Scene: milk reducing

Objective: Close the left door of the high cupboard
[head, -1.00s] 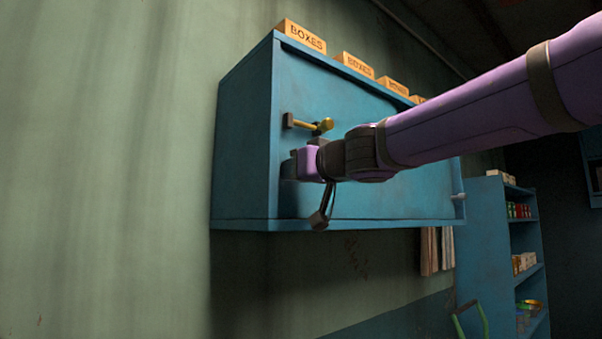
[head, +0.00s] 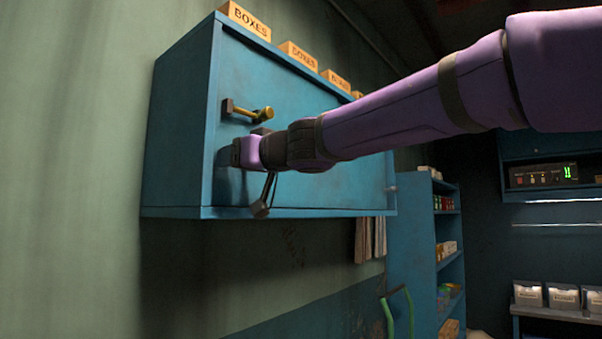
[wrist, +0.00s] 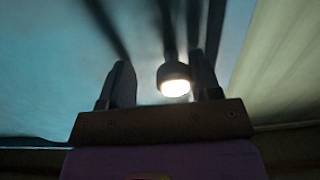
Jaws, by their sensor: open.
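The high blue cupboard (head: 183,125) hangs on the wall at the left of the head view. Its front door panel (head: 310,115) looks flush or nearly flush with the frame; a small gap cannot be ruled out. A yellow handle (head: 250,112) sticks out near the panel's upper left. My gripper (head: 237,153) is at the panel's left edge, just below that handle. In the wrist view, my open gripper (wrist: 163,85) has a dark rod with a brightly lit round end (wrist: 175,80) between its fingers. Whether the fingers touch the panel cannot be told.
Several boxes labelled BOXES (head: 245,20) stand along the cupboard top. A blue shelf unit (head: 412,240) stands lower right, with a green curved handle (head: 400,300) before it. A counter with white bins (head: 530,293) is at far right. The wall below the cupboard is mostly bare.

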